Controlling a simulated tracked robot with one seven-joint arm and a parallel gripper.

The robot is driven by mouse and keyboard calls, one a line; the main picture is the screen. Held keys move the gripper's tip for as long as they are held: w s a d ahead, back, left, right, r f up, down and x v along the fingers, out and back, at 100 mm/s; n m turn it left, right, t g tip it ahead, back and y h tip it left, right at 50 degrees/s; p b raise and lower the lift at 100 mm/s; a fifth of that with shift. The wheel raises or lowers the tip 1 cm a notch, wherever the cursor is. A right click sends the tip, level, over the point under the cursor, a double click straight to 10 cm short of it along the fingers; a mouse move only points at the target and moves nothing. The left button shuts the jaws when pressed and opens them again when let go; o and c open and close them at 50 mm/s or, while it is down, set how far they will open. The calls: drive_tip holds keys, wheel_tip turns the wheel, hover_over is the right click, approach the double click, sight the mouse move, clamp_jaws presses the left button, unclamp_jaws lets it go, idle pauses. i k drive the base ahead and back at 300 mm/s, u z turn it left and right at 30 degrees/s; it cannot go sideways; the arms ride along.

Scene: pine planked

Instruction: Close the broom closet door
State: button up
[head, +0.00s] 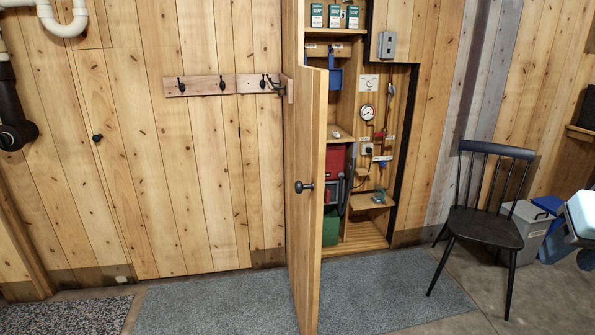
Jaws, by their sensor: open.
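The broom closet door (312,235) is a pine plank door. It stands open, swung out toward me and seen nearly edge-on. A dark knob (304,187) sits on it at mid height. Behind it to the right is the open closet (366,236), with a pine interior and shelves. The door hides the closet's left part.
A black chair (486,227) stands right of the closet, with grey and blue bins (530,226) behind it. Grey mats (400,290) cover the floor around the door. A rack of dark hooks (222,84) is on the left wall.

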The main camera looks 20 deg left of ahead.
sight(303, 88)
drive_tip(key=u, duration=1.05)
drive_tip(key=i, duration=0.95)
drive_tip(key=z, duration=0.55)
drive_tip(key=k, duration=0.55)
drive_tip(key=u, duration=0.55)
